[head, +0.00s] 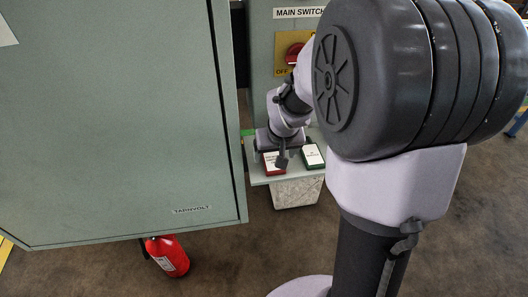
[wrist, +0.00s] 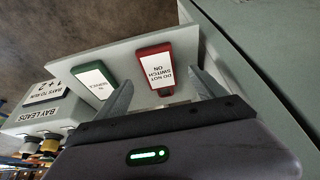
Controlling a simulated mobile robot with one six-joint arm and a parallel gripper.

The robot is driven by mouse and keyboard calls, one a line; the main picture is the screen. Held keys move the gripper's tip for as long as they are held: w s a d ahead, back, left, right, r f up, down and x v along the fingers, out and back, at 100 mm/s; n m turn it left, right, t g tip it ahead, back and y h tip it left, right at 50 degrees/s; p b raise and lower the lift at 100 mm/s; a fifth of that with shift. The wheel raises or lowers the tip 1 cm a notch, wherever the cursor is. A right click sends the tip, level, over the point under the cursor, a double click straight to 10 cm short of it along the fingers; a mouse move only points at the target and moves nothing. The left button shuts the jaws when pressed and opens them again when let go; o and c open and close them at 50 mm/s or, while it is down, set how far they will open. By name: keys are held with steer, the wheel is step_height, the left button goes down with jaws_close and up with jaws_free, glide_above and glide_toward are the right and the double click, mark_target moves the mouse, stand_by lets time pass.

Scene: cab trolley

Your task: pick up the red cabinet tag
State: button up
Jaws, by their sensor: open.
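The red cabinet tag (wrist: 168,48) has a white label reading "DO NOT SWITCH ON" and lies on a pale shelf (wrist: 118,55). In the wrist view my gripper (wrist: 163,90) is open, with one finger to each side of the tag's near end. I cannot tell whether the fingers touch it. In the head view the red tag (head: 267,167) is partly hidden by my gripper (head: 283,160). A green tag (wrist: 105,66) with a white "IN SERVICE" label lies left of the red one, outside the left finger; it also shows in the head view (head: 313,157).
A large grey-green cabinet door (head: 110,120) stands close on the left. A "MAIN SWITCH" panel (head: 262,60) with a red knob (head: 294,53) rises behind the shelf. A "BAY LEADS" box (wrist: 45,112) adjoins at left. A fire extinguisher (head: 168,255) stands on the floor.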

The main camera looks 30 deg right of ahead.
mark_target(274, 161)
steer(key=b+x, duration=0.2)
steer(key=x, duration=0.2)
steer(key=shift+s, duration=0.2)
steer(key=shift+w+d+f, duration=0.1)
steer(key=shift+w+f, duration=0.1)
steer(key=shift+f, duration=0.15)
steer(key=shift+r, duration=0.2)
steer(key=c, duration=1.6)
step_height(274, 161, up, 7)
steer(key=p, duration=0.4)
steer(key=shift+s+d+r, duration=0.1)
steer(key=shift+s+d, duration=0.05)
steer(key=s+d, duration=0.4)
steer(key=d, duration=0.1)
steer(key=s+d, duration=0.4)
steer(key=d, duration=0.1)
steer(key=s+d+p, duration=0.1)
steer(key=s+d, duration=0.3)
steer(key=d, duration=0.1)
steer(key=shift+s+d, duration=0.15)
steer(key=shift+d, duration=0.05)
